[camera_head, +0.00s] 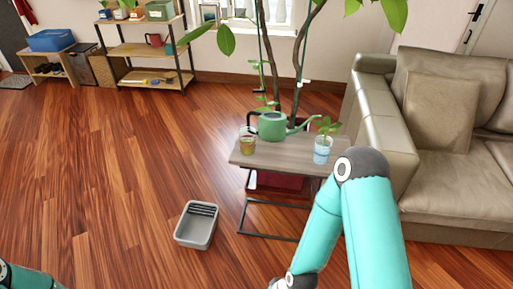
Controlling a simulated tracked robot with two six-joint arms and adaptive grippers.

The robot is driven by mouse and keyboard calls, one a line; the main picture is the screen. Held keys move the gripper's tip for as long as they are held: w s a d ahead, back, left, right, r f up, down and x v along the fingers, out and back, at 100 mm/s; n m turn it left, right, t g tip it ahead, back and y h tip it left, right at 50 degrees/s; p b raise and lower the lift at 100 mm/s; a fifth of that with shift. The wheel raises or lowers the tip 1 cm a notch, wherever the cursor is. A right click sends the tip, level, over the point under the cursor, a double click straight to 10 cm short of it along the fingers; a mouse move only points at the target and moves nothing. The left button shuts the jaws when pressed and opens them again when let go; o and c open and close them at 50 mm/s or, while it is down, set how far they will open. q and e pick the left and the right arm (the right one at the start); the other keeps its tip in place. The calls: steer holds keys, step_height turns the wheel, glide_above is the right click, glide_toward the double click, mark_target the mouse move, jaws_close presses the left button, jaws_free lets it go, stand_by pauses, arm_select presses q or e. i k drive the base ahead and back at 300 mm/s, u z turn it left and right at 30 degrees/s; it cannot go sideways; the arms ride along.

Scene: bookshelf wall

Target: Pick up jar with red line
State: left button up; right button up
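A small glass jar (247,140) stands on the left end of the wooden side table (290,157). It looks greenish with a reddish tint; whether this is a red line is too small to tell. A light blue patterned cup with a small plant (322,150) stands on the table's right side. My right arm reaches in from the lower right, in front of the table's right end, and its gripper is out of view below the frame. Only a bit of my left arm shows in the bottom left corner, without its gripper.
A green watering can (272,126) stands right beside the jar. A tall plant (297,70) rises behind the table. A grey basket (197,225) sits on the floor, and a sofa (455,150) flanks the right. The wooden floor on the left is clear.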

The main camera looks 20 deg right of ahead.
mark_target(248, 142)
steer(key=u, duration=0.1)
steer(key=i, duration=0.95)
steer(key=z, duration=0.05)
